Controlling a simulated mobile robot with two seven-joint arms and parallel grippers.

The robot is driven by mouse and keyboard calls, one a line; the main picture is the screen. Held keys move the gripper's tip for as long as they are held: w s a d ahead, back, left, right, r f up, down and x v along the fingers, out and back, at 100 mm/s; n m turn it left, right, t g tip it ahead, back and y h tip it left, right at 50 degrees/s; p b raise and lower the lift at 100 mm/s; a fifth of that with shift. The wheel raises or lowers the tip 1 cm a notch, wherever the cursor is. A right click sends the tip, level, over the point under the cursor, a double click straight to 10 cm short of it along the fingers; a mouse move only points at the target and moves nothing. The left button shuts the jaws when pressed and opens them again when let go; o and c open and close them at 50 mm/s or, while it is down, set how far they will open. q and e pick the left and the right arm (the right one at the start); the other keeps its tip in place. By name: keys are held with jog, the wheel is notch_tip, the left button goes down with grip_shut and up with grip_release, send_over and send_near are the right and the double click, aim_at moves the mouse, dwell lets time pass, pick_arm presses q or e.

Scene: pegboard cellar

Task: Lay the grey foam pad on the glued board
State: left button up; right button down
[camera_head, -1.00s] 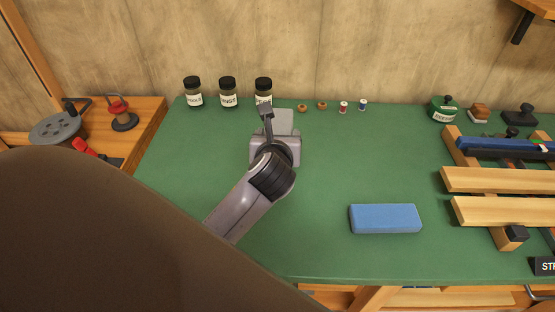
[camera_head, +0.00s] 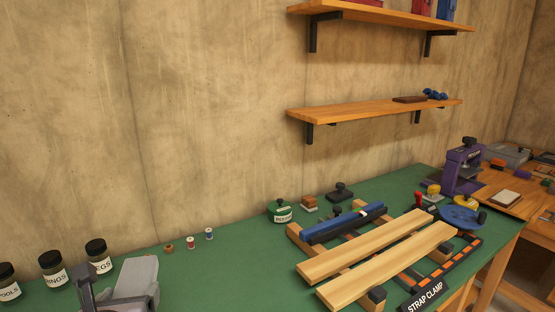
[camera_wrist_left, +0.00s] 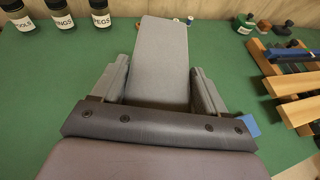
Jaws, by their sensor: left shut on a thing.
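The grey foam pad (camera_head: 140,272) is a flat grey slab at the bottom left of the head view. It also shows in the left wrist view (camera_wrist_left: 160,58), between the two fingers and sticking out ahead of them. My left gripper (camera_wrist_left: 161,84) is shut on it, above the green bench top. In the head view only part of this gripper (camera_head: 108,296) shows at the bottom edge. Two pale wooden boards (camera_head: 362,246) lie side by side on the strap clamp, well to the right of the pad. I cannot tell glue on them. My right gripper is out of view.
Labelled jars (camera_head: 52,270) and small spools (camera_head: 190,242) stand at the back left. A green tin (camera_head: 282,211) stands behind the clamp (camera_head: 425,297). A blue block (camera_wrist_left: 251,126) shows partly beside the gripper in the wrist view. The green bench (camera_head: 235,275) is clear between pad and clamp.

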pick_arm(q)
jog(key=s+d+f+m+h, duration=0.3)
jog(key=s+d, duration=0.1)
jog(key=shift+s+d+f+t, duration=0.25)
jog(key=shift+s+t, duration=0.05)
jog(key=shift+s, duration=0.1)
jog(key=shift+a, duration=0.1)
dwell(0.3)
